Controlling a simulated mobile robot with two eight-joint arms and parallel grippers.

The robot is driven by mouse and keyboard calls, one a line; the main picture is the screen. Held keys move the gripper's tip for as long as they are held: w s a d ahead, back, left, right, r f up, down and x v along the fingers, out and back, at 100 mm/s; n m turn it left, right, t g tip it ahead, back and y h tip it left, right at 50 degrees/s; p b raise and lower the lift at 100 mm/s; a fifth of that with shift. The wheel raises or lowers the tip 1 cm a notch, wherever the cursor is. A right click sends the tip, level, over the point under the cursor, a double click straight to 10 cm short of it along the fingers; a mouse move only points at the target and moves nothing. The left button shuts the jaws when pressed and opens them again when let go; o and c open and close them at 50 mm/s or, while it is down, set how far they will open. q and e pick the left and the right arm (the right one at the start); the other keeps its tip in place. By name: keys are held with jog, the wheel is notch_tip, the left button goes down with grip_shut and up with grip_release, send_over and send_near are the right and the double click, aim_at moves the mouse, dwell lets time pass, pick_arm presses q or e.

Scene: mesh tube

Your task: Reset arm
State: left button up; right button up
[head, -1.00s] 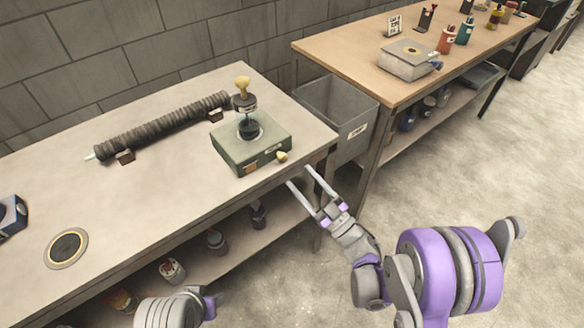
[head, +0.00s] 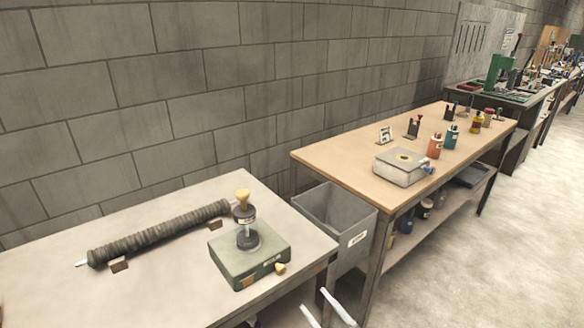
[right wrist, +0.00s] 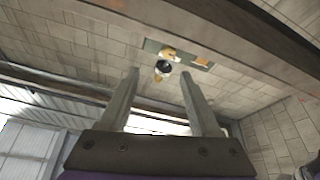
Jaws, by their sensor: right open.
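My right gripper (head: 326,308) shows only its two pale fingertips at the bottom edge of the head view, in front of the near table's right corner. In the right wrist view its fingers (right wrist: 158,88) stand wide apart with nothing between them. The ribbed dark mesh tube (head: 160,232) lies on two small brown supports on the near table, with a thin pale end out at its left. A green box (head: 250,262) with a dark, yellow-topped fitting (head: 245,215) stands to its right. My left gripper is out of view.
The near table (head: 160,295) has clear top in front of the tube. A grey bin (head: 335,215) stands between it and a wooden table (head: 330,155). That table carries a grey box (head: 400,170) and several bottles. Open floor (head: 480,260) lies at the right.

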jog(key=w+d+r+m+t+h, duration=0.2)
jog(key=w+d+r+m+h, duration=0.15)
jog(key=d+m+h, duration=0.4)
jog(key=s+d+f+m+g+h, duration=0.25)
jog(key=s+d+g+h, duration=0.2)
jog(key=h, duration=0.35)
jog(key=s+a+f+m+g+y, duration=0.1)
jog(key=s+f+g, duration=0.35)
jog(key=s, duration=0.65)
jog(key=s+a+f+g, duration=0.1)
jog(key=s+f+g, duration=0.35)
jog(key=s, duration=0.75)
pick_arm(q)
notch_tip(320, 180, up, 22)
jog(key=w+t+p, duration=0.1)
jog(key=p, duration=1.8)
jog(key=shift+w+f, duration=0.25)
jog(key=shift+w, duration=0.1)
pick_arm(e)
notch_tip(320, 180, up, 22)
jog(key=w, duration=0.2)
jog(key=shift+r, duration=0.15)
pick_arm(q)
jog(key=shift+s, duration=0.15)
pick_arm(e)
jog(key=shift+s, duration=0.15)
